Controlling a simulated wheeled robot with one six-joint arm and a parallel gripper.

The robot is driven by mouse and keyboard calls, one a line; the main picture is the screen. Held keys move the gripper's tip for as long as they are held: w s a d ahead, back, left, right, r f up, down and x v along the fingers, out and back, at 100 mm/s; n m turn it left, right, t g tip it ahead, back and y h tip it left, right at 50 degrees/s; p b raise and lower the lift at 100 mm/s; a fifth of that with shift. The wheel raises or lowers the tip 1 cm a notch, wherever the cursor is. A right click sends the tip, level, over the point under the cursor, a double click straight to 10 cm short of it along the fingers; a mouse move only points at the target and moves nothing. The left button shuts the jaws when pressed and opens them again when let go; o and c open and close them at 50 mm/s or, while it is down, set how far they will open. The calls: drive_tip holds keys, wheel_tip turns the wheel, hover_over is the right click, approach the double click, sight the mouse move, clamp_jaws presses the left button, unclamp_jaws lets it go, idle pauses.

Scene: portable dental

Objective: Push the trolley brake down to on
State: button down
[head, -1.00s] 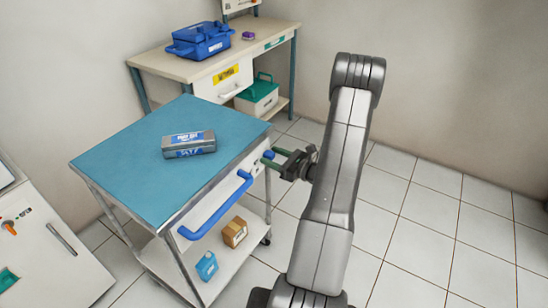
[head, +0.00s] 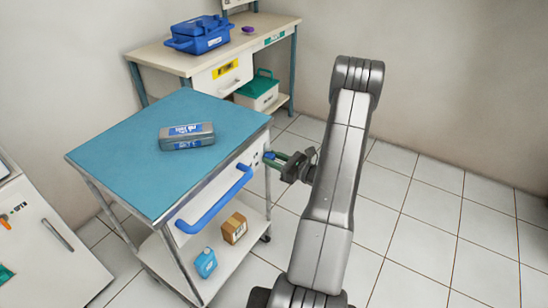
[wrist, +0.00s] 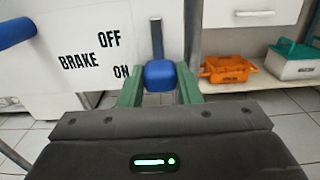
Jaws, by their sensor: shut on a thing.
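The trolley (head: 120,150) has a blue top and a blue push handle (head: 215,205) on its near side. Its brake lever shows in the wrist view as a blue knob (wrist: 159,75) below a dark upright bar (wrist: 156,38). The white panel (wrist: 75,85) to its left reads BRAKE, with OFF higher and ON lower. The knob is about level with ON. My gripper (wrist: 158,92) has its green fingers on both sides of the knob, shut on it. In the head view my gripper (head: 282,163) is at the trolley's right end.
A grey case (head: 187,136) lies on the trolley top. A cardboard box (head: 234,228) and a blue bottle (head: 205,263) stand on its lower shelf. A bench (head: 150,62) with a blue toolbox (head: 198,36) stands behind. The tiled floor at right is clear.

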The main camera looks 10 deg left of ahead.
drive_tip(key=shift+s+f, duration=0.1)
drive_tip(key=shift+f, duration=0.25)
drive_tip(key=c, duration=1)
unclamp_jaws()
drive_tip(key=shift+c, duration=0.2)
drive_tip(key=shift+d, duration=0.1)
drive_tip(key=p+v, duration=0.1)
drive_tip(key=v, duration=1.2)
drive_tip(key=shift+d, duration=0.35)
